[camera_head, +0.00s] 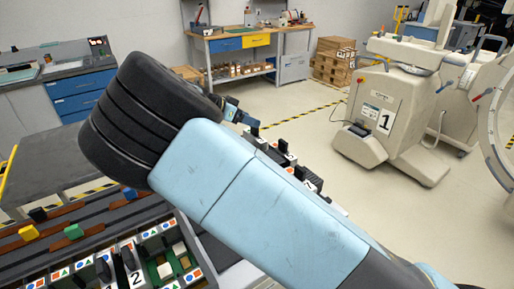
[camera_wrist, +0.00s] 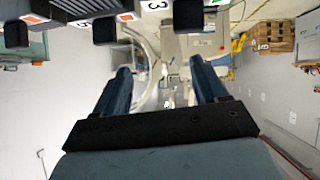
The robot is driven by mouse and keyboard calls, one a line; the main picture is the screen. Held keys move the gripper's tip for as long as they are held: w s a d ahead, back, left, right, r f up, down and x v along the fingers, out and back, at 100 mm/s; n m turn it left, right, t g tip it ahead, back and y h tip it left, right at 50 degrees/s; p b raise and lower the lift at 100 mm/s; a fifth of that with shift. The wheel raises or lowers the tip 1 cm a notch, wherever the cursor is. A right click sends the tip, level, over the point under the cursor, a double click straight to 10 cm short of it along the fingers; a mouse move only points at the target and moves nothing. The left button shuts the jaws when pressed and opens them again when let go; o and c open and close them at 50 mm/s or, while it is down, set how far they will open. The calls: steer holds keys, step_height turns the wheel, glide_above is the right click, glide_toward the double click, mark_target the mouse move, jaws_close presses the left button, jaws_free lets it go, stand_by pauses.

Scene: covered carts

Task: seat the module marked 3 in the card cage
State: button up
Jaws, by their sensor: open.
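My gripper (camera_wrist: 162,78) is open in the wrist view, with two blue fingers apart and nothing between them. A white label that reads 3 (camera_wrist: 154,5) shows at the top edge of that view, near black block-like handles; most of its module is cut off. In the head view my gripper's blue fingertips (camera_head: 234,110) show just past my dark wrist. Behind my arm is a row of black and white modules (camera_head: 308,178), partly hidden. A slotted rack that looks like the card cage (camera_head: 192,277) is at lower left, with coloured shape labels, a 2 and a green gap.
Beside the rack is a dark grooved surface with a yellow block (camera_head: 28,232) and a blue block (camera_head: 129,193). A grey table (camera_head: 45,165) stands at left. A beige machine marked 1 (camera_head: 385,115) stands at right. Open floor lies between it and the workbench (camera_head: 235,40).

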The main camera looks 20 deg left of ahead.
steer(key=s+a+t, duration=0.3)
steer(key=s+a, duration=0.1)
steer(key=a, duration=0.5)
steer(key=shift+s+d+f+x, duration=0.15)
steer(key=shift+s+x, duration=0.05)
steer(key=shift+x, duration=2.15)
steer(key=shift+s+d+f+x, duration=0.1)
steer(key=shift+s+d+x, duration=0.1)
steer(key=shift+x, duration=2.1)
steer(key=shift+s+d+f+x, duration=0.1)
steer(key=shift+s+f+x, duration=0.05)
steer(key=shift+x, duration=2.2)
steer(key=shift+c, duration=0.4)
steer(key=shift+r, duration=0.1)
jaws_close()
